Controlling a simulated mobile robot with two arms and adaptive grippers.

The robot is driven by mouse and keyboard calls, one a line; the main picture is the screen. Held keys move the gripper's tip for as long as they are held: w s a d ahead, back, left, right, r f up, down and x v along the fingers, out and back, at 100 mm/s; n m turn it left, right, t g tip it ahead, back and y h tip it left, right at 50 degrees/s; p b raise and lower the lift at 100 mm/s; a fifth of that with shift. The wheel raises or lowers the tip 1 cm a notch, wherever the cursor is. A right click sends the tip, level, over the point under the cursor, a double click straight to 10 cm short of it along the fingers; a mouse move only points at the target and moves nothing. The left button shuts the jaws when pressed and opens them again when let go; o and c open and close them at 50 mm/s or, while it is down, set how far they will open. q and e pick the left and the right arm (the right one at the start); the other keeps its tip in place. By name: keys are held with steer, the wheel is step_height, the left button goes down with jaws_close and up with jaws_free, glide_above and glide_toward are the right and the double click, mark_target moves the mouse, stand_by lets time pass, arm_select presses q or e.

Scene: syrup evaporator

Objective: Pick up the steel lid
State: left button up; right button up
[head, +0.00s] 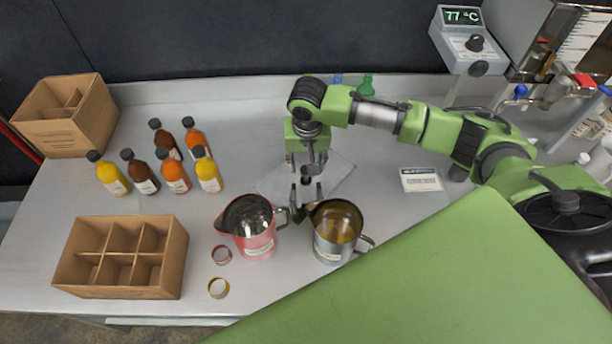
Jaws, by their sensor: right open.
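My right gripper (306,188) points down over the table's middle, with its two fingers apart. A small dark knob (306,180) shows between the fingers, with a grey metallic surface just below it, which looks like the steel lid. The fingers stand on either side of it; whether they touch it I cannot tell. It is over or on a flat grey sheet (338,172). The lid's outline is mostly hidden by the gripper. My left gripper is not in view.
A red-banded jug (258,246) and a steel jug (328,252) stand just in front of the gripper. Several syrup bottles (174,178), a divided crate (120,283) and a cardboard box (60,135) are at left.

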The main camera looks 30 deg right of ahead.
mark_target(306, 174)
steer(key=f, duration=0.3)
steer(key=shift+w+d+f, duration=0.1)
steer(key=shift+w+f, duration=0.1)
steer(key=shift+w, duration=0.2)
steer(key=shift+c, duration=0.4)
jaws_close()
steer(key=shift+r, duration=0.1)
steer(key=shift+r, duration=0.1)
